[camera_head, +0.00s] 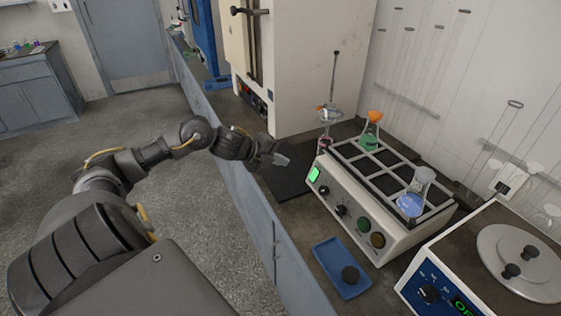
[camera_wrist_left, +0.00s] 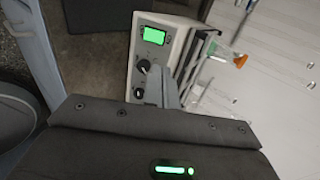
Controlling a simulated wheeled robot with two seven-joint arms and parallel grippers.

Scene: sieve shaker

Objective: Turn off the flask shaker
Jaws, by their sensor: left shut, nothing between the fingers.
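The flask shaker (camera_head: 345,225) is a cream box on the bench with a dark gridded tray on top. A flask with green liquid (camera_head: 370,139) and one with blue liquid (camera_head: 412,200) stand in the tray. Its front has a lit green display (camera_head: 314,174), black knobs (camera_head: 341,210), a green button (camera_head: 363,226) and a brownish button (camera_head: 378,240). My left gripper (camera_head: 284,160) is shut and empty, left of the shaker's display end. In the left wrist view its fingers (camera_wrist_left: 165,88) point toward the panel, overlapping the knob area near the display (camera_wrist_left: 154,36); contact cannot be told. My right gripper is not in view.
A blue tray (camera_head: 326,258) with a black round object (camera_head: 350,275) lies in front of the shaker. A device with a round metal plate (camera_head: 527,250) stands at the right. A large cream cabinet (camera_head: 300,70) and a stand (camera_head: 331,100) are behind.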

